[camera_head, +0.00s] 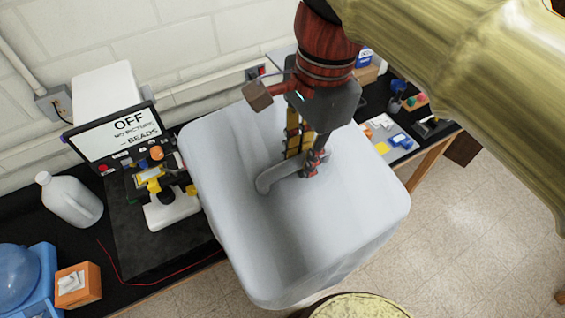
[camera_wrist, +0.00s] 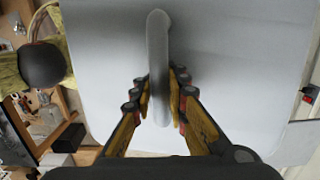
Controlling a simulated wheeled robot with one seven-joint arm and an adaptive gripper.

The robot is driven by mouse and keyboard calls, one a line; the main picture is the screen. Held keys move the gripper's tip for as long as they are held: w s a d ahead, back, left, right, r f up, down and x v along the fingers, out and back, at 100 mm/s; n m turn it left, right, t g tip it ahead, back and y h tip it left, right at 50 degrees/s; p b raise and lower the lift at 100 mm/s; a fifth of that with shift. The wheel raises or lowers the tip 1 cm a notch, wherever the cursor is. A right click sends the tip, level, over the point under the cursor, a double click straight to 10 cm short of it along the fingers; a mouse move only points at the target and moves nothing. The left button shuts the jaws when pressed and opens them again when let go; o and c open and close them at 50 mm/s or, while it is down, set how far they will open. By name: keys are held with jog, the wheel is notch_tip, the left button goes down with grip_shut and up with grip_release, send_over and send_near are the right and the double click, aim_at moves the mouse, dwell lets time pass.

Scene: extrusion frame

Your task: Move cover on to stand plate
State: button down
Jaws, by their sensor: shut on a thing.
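The cover (camera_head: 330,225) is a large pale grey, box-like shell with rounded edges and a raised handle (camera_head: 275,178) on top. It fills the middle of the head view and the background of the wrist view (camera_wrist: 240,60). My gripper (camera_head: 313,160) is shut on the handle; in the wrist view its fingers press on both sides of the grey bar (camera_wrist: 159,50). A dark flat slab (camera_head: 150,255), which looks like the stand plate, lies on the bench left of the cover. A white microscope (camera_head: 170,205) stands on it. The cover hides the slab's right edge.
A screen reading "OFF" (camera_head: 115,135) stands behind the microscope. A white jug (camera_head: 70,198), an orange box (camera_head: 77,285) and a blue container (camera_head: 28,275) are on the left bench. Small items and a blue tray (camera_head: 400,142) lie at the right. Open floor (camera_head: 475,230) is at right.

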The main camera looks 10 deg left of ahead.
jog(key=w+d+g+p, duration=0.1)
jog(key=w+d+p, duration=0.1)
jog(key=w+d, duration=0.5)
jog(key=w+d+g+p, duration=0.1)
jog(key=w+d+p, duration=0.2)
jog(key=w+d, duration=0.4)
jog(key=d, duration=0.5)
jog(key=shift+d, duration=0.3)
jog(key=shift+w, duration=0.1)
dwell(0.9)
jog(key=shift+h, duration=0.4)
jog(key=shift+w+a+p, duration=1.05)
jog(key=shift+w+a, duration=2.2)
jog(key=shift+w, duration=1.2)
jog(key=shift+w+a+p, duration=1.1)
jog(key=shift+w+a, duration=2.1)
jog(key=shift+w, duration=1.25)
jog(key=shift+w+a+p, duration=1.05)
jog(key=shift+w+a, duration=2.2)
jog(key=shift+w, duration=1.2)
